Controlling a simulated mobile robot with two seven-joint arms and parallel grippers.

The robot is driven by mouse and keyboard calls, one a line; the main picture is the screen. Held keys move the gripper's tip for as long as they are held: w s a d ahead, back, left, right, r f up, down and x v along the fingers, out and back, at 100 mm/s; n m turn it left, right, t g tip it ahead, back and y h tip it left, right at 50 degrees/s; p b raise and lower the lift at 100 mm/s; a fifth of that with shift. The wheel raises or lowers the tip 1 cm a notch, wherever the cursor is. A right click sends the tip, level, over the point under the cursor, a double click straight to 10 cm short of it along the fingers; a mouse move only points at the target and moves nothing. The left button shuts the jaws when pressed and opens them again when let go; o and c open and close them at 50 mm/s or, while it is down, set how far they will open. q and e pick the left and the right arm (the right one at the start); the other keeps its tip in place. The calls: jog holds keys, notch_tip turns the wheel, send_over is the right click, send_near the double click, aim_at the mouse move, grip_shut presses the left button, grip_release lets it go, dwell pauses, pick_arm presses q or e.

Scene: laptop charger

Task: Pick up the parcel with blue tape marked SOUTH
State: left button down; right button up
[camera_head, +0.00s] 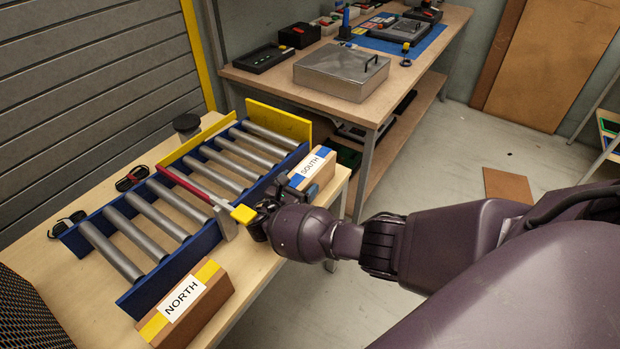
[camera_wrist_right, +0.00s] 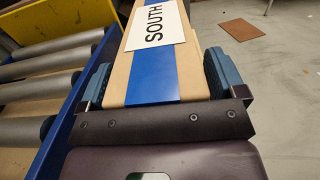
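The SOUTH parcel (camera_head: 312,170) is a tan box with blue tape and a white label. It lies on the table at the right of the roller conveyor. In the right wrist view the parcel (camera_wrist_right: 150,75) runs away from me between the two blue-grey fingers. My right gripper (camera_head: 300,188) is at the parcel's near end, its fingers wide apart, one on each side. Whether the pads touch the parcel is not clear. The gripper hides part of the parcel's near end in the head view. My left gripper is not in view.
A NORTH parcel (camera_head: 185,305) with yellow tape lies at the table's front. The blue-sided roller conveyor (camera_head: 165,285) has a red diverter arm (camera_head: 185,184) with a yellow handle (camera_head: 243,214) close to my right gripper. A workbench (camera_head: 400,105) stands behind.

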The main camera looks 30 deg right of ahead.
jog(key=c, duration=0.9)
jog(key=shift+c, duration=1.2)
jog(key=shift+r, duration=0.1)
